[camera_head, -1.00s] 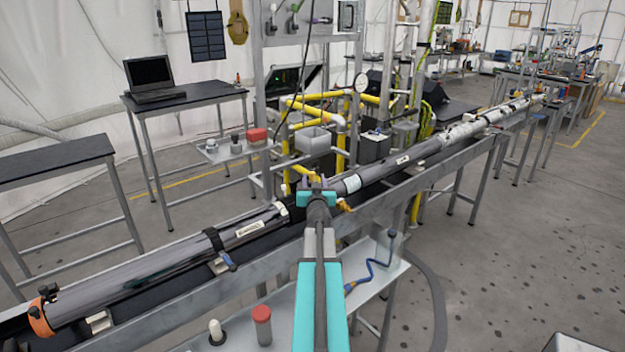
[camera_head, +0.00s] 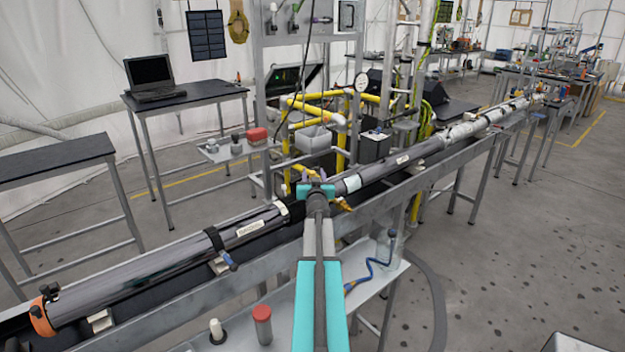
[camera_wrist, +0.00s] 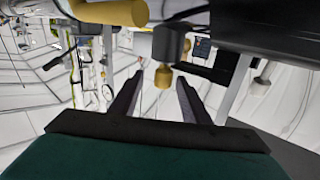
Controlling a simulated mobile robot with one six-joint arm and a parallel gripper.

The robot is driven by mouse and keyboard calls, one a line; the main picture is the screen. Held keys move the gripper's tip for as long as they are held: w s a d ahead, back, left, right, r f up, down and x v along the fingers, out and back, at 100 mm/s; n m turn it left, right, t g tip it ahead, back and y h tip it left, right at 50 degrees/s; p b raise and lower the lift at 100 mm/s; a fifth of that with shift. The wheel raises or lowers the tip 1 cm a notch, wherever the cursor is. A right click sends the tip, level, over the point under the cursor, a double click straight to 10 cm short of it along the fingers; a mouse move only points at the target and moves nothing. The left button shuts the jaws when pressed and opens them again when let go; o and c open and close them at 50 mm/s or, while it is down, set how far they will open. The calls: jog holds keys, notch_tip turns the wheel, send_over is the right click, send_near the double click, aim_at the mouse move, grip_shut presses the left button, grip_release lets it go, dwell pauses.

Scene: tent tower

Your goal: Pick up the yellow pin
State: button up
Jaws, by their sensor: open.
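In the wrist view, a short brass-yellow pin (camera_wrist: 163,77) sticks out of a dark round collar (camera_wrist: 170,42). It appears between the two dark fingers of my gripper (camera_wrist: 160,84). The fingers are open, with a gap on each side of the pin; I cannot tell how deep between them it lies. In the head view, my gripper (camera_head: 316,181) is at the middle of the long dark tube assembly (camera_head: 150,264). A small brass-yellow part (camera_head: 343,204) shows just right of it; I cannot tell if it is the same pin.
A thick yellow cylinder (camera_wrist: 108,12) is close above the left finger in the wrist view. Yellow piping (camera_head: 318,104) stands behind the tube in the head view. A metal beam (camera_head: 140,318) runs along the front. A shelf below holds a red-capped container (camera_head: 262,325).

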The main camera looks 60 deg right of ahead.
jog(key=shift+p+x, duration=0.45)
jog(key=shift+x, duration=2.05)
jog(key=shift+w+a+f, duration=0.1)
jog(key=shift+w+f, duration=0.05)
grip_shut()
